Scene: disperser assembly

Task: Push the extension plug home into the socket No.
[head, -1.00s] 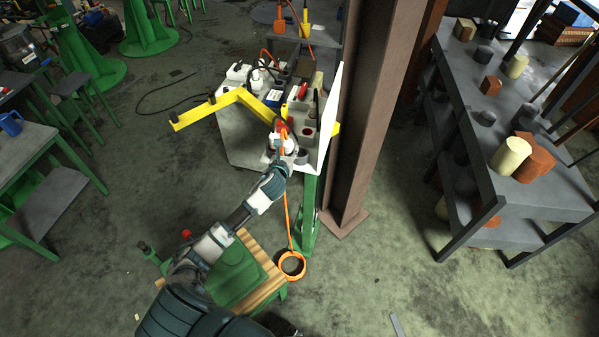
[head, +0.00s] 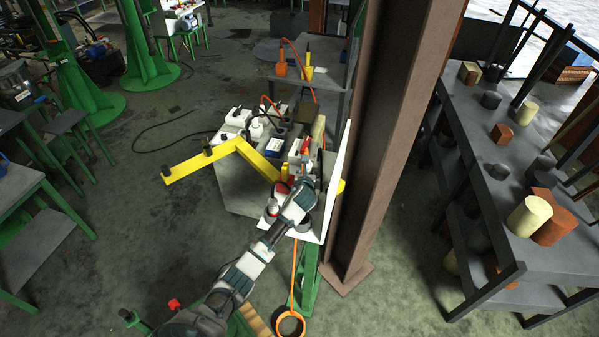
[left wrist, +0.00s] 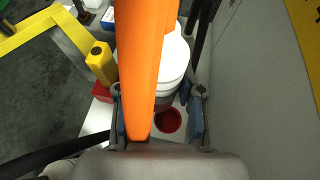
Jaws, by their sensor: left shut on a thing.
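My left gripper (head: 302,182) is over the white-topped cart, near its right-hand panel. The socket's number cannot be read. My right gripper is not in view.
A yellow angled beam (head: 205,160) crosses the cart, left of my gripper. White cylinders (left wrist: 178,55) stand close behind the plug. A white panel (head: 338,180) and brown column (head: 375,130) stand to the right.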

